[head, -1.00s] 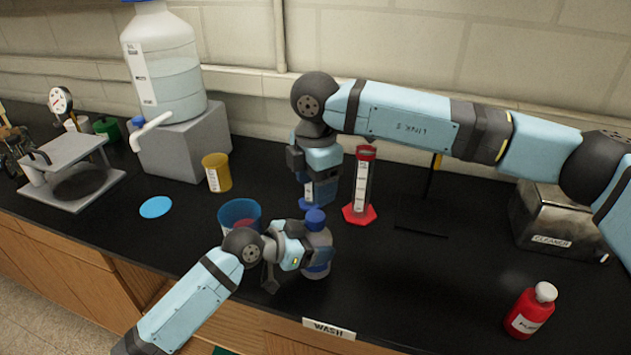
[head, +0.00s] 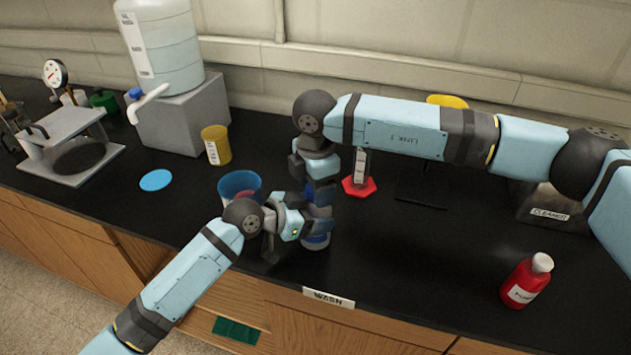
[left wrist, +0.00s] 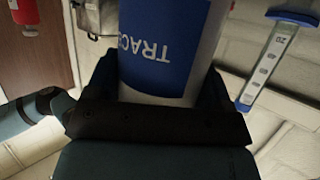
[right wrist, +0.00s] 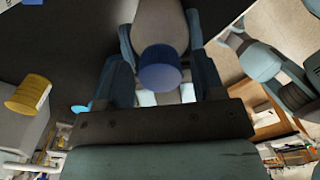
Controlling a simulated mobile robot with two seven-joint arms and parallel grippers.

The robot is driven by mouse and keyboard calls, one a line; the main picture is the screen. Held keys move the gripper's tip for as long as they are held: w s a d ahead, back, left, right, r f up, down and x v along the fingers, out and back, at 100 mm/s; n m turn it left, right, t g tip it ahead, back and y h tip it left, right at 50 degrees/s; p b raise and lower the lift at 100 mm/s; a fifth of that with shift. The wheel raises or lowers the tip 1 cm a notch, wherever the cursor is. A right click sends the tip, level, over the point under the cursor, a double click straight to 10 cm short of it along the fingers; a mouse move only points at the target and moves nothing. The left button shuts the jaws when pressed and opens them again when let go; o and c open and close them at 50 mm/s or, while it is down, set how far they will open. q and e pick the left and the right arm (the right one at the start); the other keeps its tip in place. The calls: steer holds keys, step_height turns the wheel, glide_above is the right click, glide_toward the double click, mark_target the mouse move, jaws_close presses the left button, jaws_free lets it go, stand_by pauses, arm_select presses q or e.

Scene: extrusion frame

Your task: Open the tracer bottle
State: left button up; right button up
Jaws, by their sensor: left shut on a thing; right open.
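The tracer bottle (head: 318,241), pale with a blue label, stands upright near the bench's front edge, partly hidden by both grippers. Its label, reading "TRAC", fills the left wrist view (left wrist: 163,50). My left gripper (head: 303,225) is shut on the bottle's body from the left side. My right gripper (head: 319,194) points down over the bottle's top and is open. In the right wrist view the blue cap (right wrist: 160,75) sits between the open fingers. I cannot tell whether either finger touches it. The cap is hidden by my right gripper in the head view.
A blue cup (head: 238,184) stands just left of the bottle. A red-based cylinder (head: 359,184) stands behind right, and a blue-topped cylinder (left wrist: 270,65) shows in the left wrist view. A red bottle (head: 525,283) stands far right. Bench between is clear.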

steer(key=c, duration=0.9)
steer(key=shift+n, duration=1.7)
steer(key=shift+c, duration=0.3)
steer(key=o, duration=1)
steer(key=shift+r, duration=2.35)
steer(key=shift+c, duration=0.2)
step_height(320, 180, up, 3)
steer(key=m, duration=0.3)
steer(key=shift+f, duration=3.85)
